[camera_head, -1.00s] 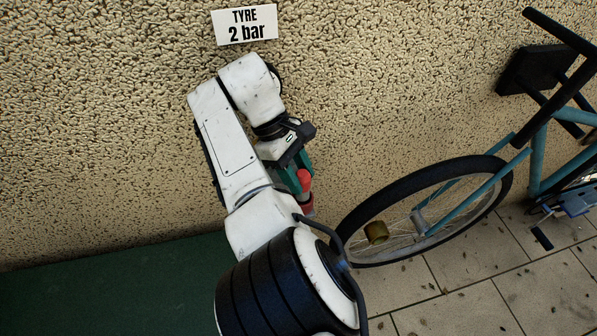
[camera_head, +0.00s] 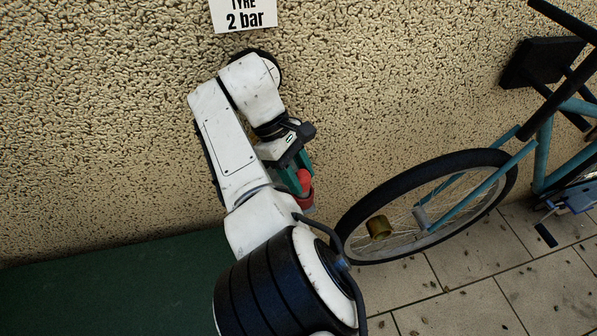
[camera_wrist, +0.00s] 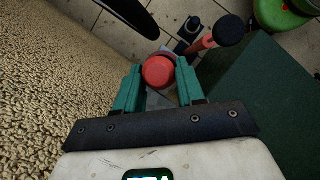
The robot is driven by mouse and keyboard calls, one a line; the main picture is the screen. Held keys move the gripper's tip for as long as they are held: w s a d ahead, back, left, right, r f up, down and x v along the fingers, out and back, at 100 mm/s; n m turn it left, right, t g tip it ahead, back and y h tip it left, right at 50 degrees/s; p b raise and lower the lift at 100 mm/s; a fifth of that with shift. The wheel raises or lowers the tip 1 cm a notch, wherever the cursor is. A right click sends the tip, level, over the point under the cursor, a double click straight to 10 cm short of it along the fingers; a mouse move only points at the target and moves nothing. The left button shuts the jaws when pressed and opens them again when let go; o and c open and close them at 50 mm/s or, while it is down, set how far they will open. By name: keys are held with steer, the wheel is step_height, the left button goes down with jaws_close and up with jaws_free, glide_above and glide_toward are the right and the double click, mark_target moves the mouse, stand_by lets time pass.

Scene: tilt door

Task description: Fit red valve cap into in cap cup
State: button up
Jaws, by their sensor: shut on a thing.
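My gripper (camera_wrist: 159,80) has green fingers, shut on the red valve cap (camera_wrist: 158,71), which sits at the fingertips in the wrist view. In the head view the cap (camera_head: 304,179) shows beside the green fingers, low at the right of my arm. Another red piece (camera_head: 307,199), perhaps the cap cup, shows just below the cap in the head view. In the wrist view a little red shows behind the cap, mostly hidden by it and the fingers. I cannot tell whether the cap touches it.
A bicycle wheel (camera_head: 350,215) stands right of my gripper. A rough wall fills the back, with a tyre sign (camera_head: 244,16). In the wrist view a green box (camera_wrist: 255,85) lies right, with a black-and-red handled tool (camera_wrist: 208,42) and a green round thing (camera_wrist: 285,14) beyond.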

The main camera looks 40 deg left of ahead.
steer(key=shift+f+b, duration=0.5)
steer(key=shift+f, duration=0.1)
steer(key=o, duration=1.1)
steer(key=shift+r, duration=0.15)
